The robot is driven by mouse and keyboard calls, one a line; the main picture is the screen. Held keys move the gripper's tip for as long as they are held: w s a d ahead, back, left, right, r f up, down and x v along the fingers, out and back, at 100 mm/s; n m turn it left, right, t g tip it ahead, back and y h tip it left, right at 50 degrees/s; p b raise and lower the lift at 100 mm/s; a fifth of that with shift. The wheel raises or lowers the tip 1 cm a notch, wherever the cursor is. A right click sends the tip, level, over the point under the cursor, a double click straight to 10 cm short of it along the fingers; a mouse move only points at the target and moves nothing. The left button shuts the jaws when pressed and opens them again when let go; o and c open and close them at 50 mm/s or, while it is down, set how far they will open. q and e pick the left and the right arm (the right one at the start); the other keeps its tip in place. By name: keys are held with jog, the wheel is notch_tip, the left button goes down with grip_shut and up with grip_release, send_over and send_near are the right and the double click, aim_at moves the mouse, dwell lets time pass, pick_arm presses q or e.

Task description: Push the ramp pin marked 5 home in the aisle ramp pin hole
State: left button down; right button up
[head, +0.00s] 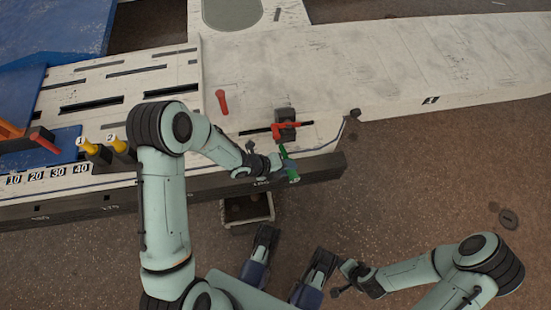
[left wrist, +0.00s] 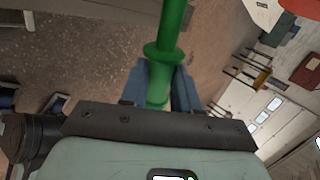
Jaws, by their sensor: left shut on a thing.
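A green pin (head: 284,153) with a collar is held in my left gripper (head: 289,175), by the front edge of the pale bench near its right corner. In the left wrist view the green pin (left wrist: 168,45) rises between the two blue fingers (left wrist: 158,85), its collar just beyond them. No number shows on it. I cannot make out the aisle ramp pin hole or whether the pin touches it. My right gripper (head: 345,282) is at the lower right, away from the bench; its jaws are too small to read.
A red handle (head: 290,127) with a dark block (head: 286,115) sits by a slot just behind the green pin. Another red pin (head: 222,102) is farther left. Yellow pins marked 1 (head: 90,147) and 2 (head: 118,145) are at left. The pale ramp (head: 440,70) extends right.

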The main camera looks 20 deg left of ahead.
aim_at(292, 174)
pick_arm(q)
jog(key=shift+s+d+r+m+g+h, duration=0.2)
jog(key=shift+d+m, duration=0.1)
jog(key=shift+d, duration=0.15)
jog(key=shift+s+d+r+m+g+h, duration=0.2)
jog(key=shift+d+m, duration=0.1)
jog(key=shift+d, duration=0.15)
jog(key=shift+s+d+r+m+g+h, duration=0.1)
jog(key=shift+s+d+r+m+h, duration=0.15)
jog(key=shift+d, duration=0.2)
pick_arm(e)
jog(key=shift+f, duration=0.4)
pick_arm(q)
jog(key=shift+w+f, duration=0.1)
jog(key=shift+b, duration=0.3)
jog(key=shift+w+a+p, duration=0.85)
jog(key=shift+w+p, duration=0.25)
jog(key=shift+w, duration=0.05)
jog(key=shift+w+a, duration=0.2)
jog(key=shift+w, duration=0.1)
jog(key=shift+w+a+p, duration=0.65)
jog(key=shift+w+p, duration=0.15)
jog(key=shift+w, duration=0.1)
pick_arm(e)
jog(key=w+a+r+t, duration=0.1)
jog(key=w+r, duration=0.3)
jog(key=r, duration=0.1)
jog(key=shift+a+r+t, duration=0.3)
jog(key=shift+r, duration=0.1)
jog(key=shift+f, duration=0.2)
